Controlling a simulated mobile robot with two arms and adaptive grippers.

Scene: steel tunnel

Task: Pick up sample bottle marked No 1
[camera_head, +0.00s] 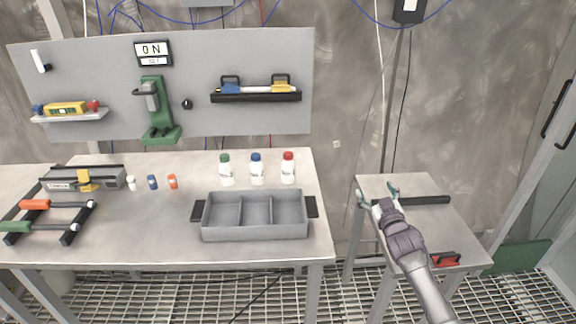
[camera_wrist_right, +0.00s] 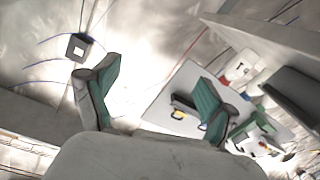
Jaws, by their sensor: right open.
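Three white sample bottles stand upright in a row on the main table behind the grey tray: one with a green cap (camera_head: 226,170), one with a blue cap (camera_head: 257,169) and one with a red cap (camera_head: 288,168). Any number marks on them are too small to read. My right gripper (camera_head: 376,195) is open and empty above the small side table, to the right of the bottles and apart from them. Its two green-padded fingers stand wide apart in the right wrist view (camera_wrist_right: 150,95). My left gripper is not in view.
The grey divided tray (camera_head: 255,216) stands at the table's front, before the bottles. Small capped vials (camera_head: 152,182), a grey device (camera_head: 84,179) and handled rods (camera_head: 50,216) lie left. The side table (camera_head: 440,222) holds a black bar (camera_head: 425,200) and a red item (camera_head: 445,260).

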